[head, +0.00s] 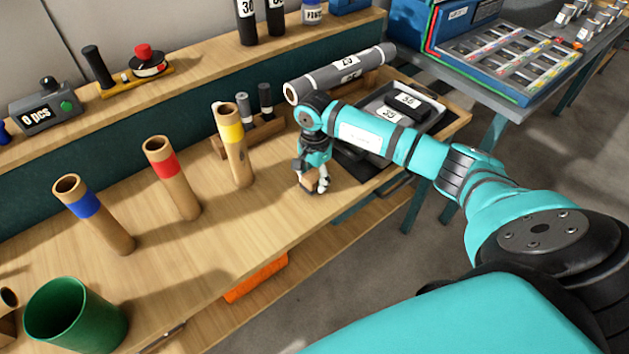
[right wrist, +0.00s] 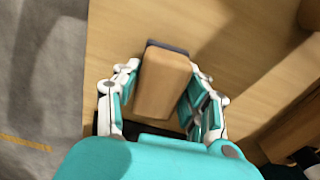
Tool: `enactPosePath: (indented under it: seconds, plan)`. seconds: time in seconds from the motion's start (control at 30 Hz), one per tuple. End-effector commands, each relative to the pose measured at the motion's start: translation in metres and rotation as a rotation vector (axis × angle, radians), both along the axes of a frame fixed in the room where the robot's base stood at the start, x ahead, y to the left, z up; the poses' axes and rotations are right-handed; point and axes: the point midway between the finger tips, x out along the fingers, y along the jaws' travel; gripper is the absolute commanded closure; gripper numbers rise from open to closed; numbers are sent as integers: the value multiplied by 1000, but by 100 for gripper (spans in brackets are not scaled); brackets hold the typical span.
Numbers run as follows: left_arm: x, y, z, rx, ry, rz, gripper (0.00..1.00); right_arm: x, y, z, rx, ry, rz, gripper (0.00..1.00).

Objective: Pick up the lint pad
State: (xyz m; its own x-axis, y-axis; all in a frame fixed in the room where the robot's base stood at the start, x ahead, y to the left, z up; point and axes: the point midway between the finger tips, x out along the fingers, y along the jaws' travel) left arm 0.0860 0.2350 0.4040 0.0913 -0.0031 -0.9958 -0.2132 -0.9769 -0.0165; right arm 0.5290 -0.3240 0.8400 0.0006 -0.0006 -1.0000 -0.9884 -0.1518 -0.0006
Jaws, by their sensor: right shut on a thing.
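The lint pad (right wrist: 163,84), a tan wooden block with a dark strip along its far edge, shows in the right wrist view. My right gripper (head: 314,184) is shut on it, with a finger on each side of the block. In the head view the gripper points down close to the wooden workbench (head: 250,240), and the pad is mostly hidden by the fingers. I cannot tell whether the pad touches the bench top. My left gripper is not in view.
Cardboard tubes with yellow (head: 232,133), red (head: 165,166) and blue (head: 84,207) bands stand left of the gripper. A grey roll (head: 325,80) and a tray (head: 428,120) with dark labelled items lie behind my arm. A green bin (head: 70,322) stands at front left.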

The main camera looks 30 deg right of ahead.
Motion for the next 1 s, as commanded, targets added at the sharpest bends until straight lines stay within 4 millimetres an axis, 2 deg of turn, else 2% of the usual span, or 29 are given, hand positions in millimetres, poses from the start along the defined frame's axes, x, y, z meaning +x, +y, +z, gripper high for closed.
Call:
enactPosePath:
  seconds: [0.17, 0.7, 0.83, 1.0]
  plan:
    - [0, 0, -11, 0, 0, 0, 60, 1, 0, 22, -1, -4, 2, 90]
    - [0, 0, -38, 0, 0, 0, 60, -75, 105, 33, 1, -2, 7, 90]
    - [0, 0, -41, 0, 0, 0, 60, -86, 120, 36, 2, 0, 4, 90]
    - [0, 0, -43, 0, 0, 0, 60, -93, 129, 38, 1, 0, 3, 90]
